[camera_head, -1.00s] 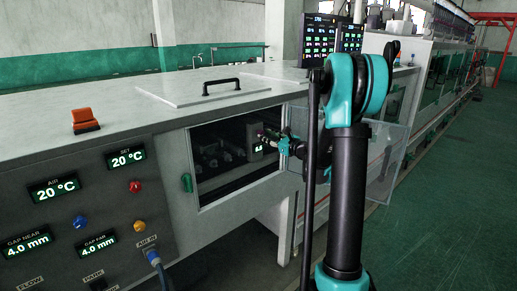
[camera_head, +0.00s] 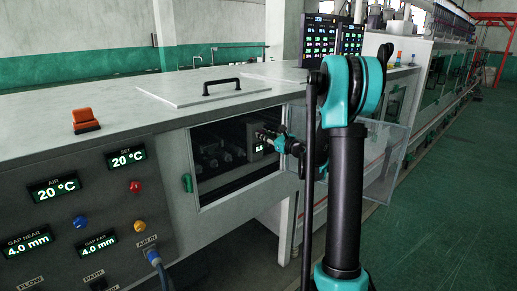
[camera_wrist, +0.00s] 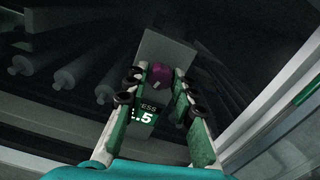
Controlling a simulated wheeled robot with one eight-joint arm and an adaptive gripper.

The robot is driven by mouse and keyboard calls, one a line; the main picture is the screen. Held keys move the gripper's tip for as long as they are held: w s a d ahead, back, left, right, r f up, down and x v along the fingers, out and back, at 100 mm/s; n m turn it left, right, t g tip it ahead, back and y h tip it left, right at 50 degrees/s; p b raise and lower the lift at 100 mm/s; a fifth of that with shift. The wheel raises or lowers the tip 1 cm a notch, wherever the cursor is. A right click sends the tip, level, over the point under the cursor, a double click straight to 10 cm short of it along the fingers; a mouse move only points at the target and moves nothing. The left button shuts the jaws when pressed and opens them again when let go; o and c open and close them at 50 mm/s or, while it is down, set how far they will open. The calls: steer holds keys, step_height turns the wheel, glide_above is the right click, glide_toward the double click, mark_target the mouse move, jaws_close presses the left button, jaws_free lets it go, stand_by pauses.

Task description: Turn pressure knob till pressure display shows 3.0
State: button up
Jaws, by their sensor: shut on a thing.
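The pressure knob (camera_wrist: 158,74) is a round purple knob on a grey box (camera_wrist: 172,48) in the wrist view. My gripper (camera_wrist: 160,82) is shut on the knob, with one finger on each side of it. Below the knob, the pressure display (camera_wrist: 143,116) glows green-white; I can read "ESS" and ".5", but the first digit is partly hidden by a finger. In the head view my gripper (camera_head: 268,138) reaches into the open cabinet bay at the box (camera_head: 256,139), and the knob is hidden there.
The cabinet opening (camera_head: 197,206) frames the arm's reach, with rollers (camera_wrist: 40,68) inside on the left. An open clear door (camera_head: 385,165) stands to the right. A panel with displays and buttons (camera_head: 135,187) is at left.

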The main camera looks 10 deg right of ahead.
steer(key=shift+m, duration=1.7)
steer(key=shift+m, duration=0.9)
steer(key=m, duration=0.3)
